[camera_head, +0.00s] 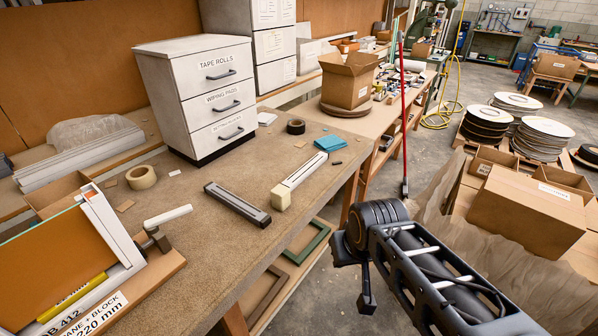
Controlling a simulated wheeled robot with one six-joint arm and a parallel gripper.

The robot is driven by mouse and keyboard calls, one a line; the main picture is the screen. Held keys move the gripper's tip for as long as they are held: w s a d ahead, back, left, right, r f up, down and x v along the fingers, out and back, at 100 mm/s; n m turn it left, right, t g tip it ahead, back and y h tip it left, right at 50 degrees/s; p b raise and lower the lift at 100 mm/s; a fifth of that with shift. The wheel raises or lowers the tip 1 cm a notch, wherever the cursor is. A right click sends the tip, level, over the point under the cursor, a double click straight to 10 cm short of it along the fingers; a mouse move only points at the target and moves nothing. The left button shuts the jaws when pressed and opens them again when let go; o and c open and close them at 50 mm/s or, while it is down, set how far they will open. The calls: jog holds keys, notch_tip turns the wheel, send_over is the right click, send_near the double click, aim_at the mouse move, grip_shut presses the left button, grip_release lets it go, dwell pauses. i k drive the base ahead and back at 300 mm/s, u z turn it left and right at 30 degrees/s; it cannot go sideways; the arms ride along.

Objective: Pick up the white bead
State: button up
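A slim white bar (304,169), which looks like the white bead, lies on the brown workbench (225,258) near its right edge. It runs away from me towards the back right. A cream block (281,197) sits at its near end; I cannot tell whether the two are joined. A dark grey bar (237,204) lies to its left, apart from it. My black arm comes in from the lower right, to the right of the bench edge. My gripper does not show clearly, and no fingertips are visible.
A drawer cabinet (200,92) stands at the back of the bench. A tape roll (141,177), a teal cloth pile (330,142) and a dark roll (296,126) lie around. A framed board (60,262) with a white-handled clamp fills the front left. A red pole (404,120) stands beyond the bench.

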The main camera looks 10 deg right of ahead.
aim_at(293, 182)
jog(key=k, duration=0.6)
jog(key=z, duration=0.55)
jog(key=i, duration=1.35)
jog(key=u, duration=1.05)
jog(key=i, duration=0.25)
jog(key=u, duration=0.2)
